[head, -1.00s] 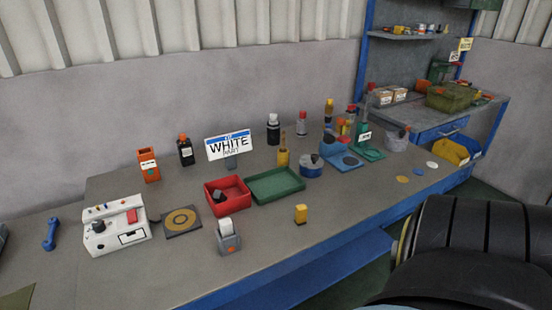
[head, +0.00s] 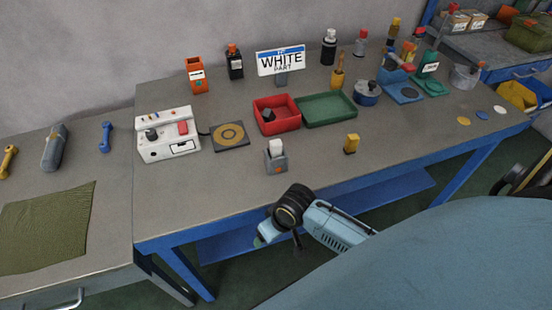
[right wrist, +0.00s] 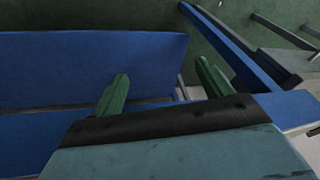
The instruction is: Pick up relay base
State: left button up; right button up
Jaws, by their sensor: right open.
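No part carries a label that names it the relay base, so I cannot tell for sure which it is. Candidates on the bench are a small grey block with a white top and an orange mark (head: 276,160), near the front edge, and a small yellow block (head: 351,144) to its right. A dark piece (head: 268,115) lies in the red tray (head: 290,123). My right gripper (right wrist: 162,70) is open and empty in the right wrist view, its green fingers apart, with blue bench framing and green floor beyond. My left gripper is not in view.
Bottles stand behind. The bench's blue front edge lies close to my arm.

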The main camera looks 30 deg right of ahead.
notch_tip(320, 180, up, 13)
jog(key=w+a+n, duration=0.1)
jog(key=w+a, duration=0.1)
notch_tip(320, 180, up, 13)
jog(key=m+g+h, duration=0.2)
jog(key=m+g, duration=0.1)
jog(key=m, duration=0.2)
send_over(276, 153)
jog(key=shift+w+d+f, duration=0.1)
jog(key=shift+d, duration=0.3)
notch_tip(276, 153, down, 8)
jog(key=shift+r, duration=0.25)
jog(key=shift+w+a+f+b, duration=0.1)
jog(key=shift+w+f+b, duration=0.1)
jog(key=shift+f, duration=0.7)
jog(key=shift+w+d+f+b, duration=0.1)
jog(key=shift+f+b, duration=0.15)
jog(key=shift+f, duration=0.7)
jog(key=shift+w+a+f+b, duration=0.1)
jog(key=shift+f+b, duration=0.1)
jog(key=shift+f, duration=0.7)
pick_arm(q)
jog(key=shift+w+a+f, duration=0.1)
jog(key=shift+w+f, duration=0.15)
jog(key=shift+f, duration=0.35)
pick_arm(e)
jog(key=c, duration=1.1)
